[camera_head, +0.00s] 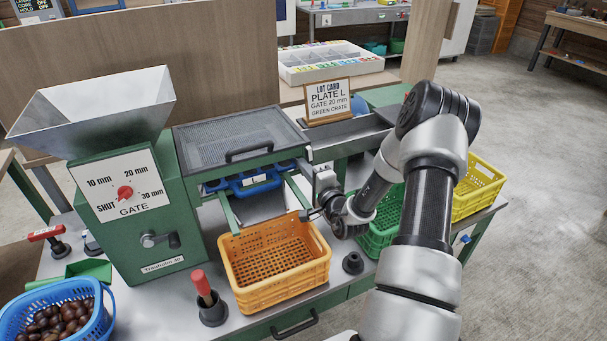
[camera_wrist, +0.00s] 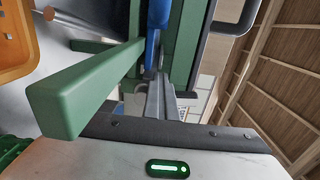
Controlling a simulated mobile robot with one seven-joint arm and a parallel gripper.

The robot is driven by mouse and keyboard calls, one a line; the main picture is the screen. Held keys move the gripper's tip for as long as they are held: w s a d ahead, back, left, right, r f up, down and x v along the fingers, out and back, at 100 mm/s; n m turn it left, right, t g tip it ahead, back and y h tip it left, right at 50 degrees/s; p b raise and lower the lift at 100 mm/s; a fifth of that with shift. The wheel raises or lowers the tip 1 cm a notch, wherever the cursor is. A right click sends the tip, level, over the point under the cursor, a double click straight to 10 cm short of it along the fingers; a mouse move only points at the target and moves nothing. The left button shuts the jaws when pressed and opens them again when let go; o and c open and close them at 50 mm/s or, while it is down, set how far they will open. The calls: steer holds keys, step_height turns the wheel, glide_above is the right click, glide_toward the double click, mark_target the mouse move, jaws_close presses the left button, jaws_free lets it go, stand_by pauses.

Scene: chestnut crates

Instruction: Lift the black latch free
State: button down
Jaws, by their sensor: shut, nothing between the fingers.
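My gripper (camera_head: 314,172) is at the right front corner of the green machine, by the end of the mesh-covered top (camera_head: 235,135). In the wrist view its fingers (camera_wrist: 158,88) are shut and empty, close to a blue edge (camera_wrist: 158,20) and a green bar (camera_wrist: 80,90). I cannot make out the black latch for certain in either view; my gripper and wrist cover part of that corner. A black handle (camera_head: 249,152) sits on the front of the mesh top. A blue plate handle labelled L (camera_head: 255,181) shows in the opening below.
An orange crate (camera_head: 272,283) stands below the opening. A green crate (camera_head: 378,240) and a yellow crate (camera_head: 479,195) stand to the right, partly behind my arm. Green rails (camera_head: 228,214) stick out from the machine. A red-handled tool (camera_head: 202,284) stands in front left.

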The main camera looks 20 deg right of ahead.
steer(key=shift+w+a+r, duration=0.15)
steer(key=shift+r, duration=0.3)
steer(key=shift+w+a+r, duration=0.15)
steer(key=shift+r, duration=0.3)
steer(key=s, duration=0.9)
steer(key=shift+s+a+f, duration=0.2)
steer(key=shift+s+f, duration=0.1)
steer(key=shift+f, duration=0.05)
